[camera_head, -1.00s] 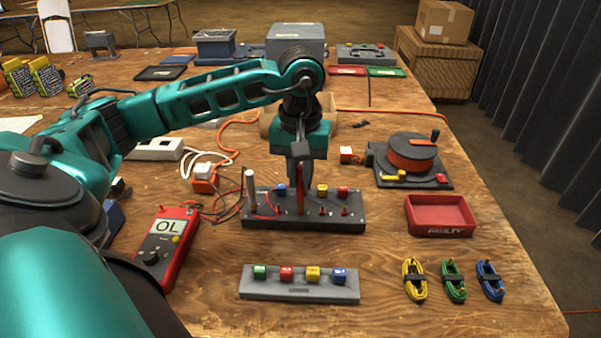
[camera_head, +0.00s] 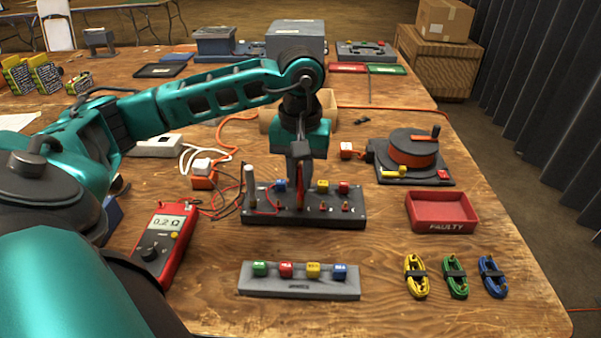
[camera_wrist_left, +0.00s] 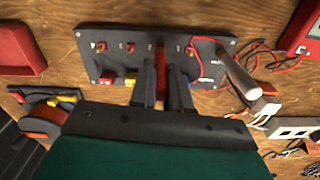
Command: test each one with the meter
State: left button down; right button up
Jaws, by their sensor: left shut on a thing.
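The red and dark meter (camera_head: 172,235) lies left of the dark board and its display reads 0.2 Ω. My left gripper (camera_head: 299,172) is shut on an upright red probe (camera_head: 300,196) over the dark board (camera_head: 283,219). The probe reaches down to the board among its front terminals; its exact contact is hard to see. In the left wrist view the probe (camera_wrist_left: 160,60) stands between the fingers (camera_wrist_left: 162,85). The board carries blue (camera_head: 280,185), yellow (camera_head: 322,186) and red (camera_head: 344,187) blocks; the gripper may hide another.
A grey rack (camera_head: 298,287) with green, red, yellow and blue blocks lies in front. The red FAULTY tray (camera_head: 440,227) is empty. Yellow, green and blue coiled cords (camera_head: 455,277) lie at the front right. A cable reel (camera_head: 412,153) stands behind the tray.

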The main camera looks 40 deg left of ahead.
pick_arm(q)
jog(key=shift+f, duration=0.3)
dwell(0.5)
jog(key=c, duration=1)
grip_release()
jog(key=shift+o, duration=0.2)
jog(key=shift+o, duration=1.3)
jog(key=shift+r, duration=0.1)
jog(key=shift+r+p, duration=2.5)
jog(key=shift+r, duration=1.25)
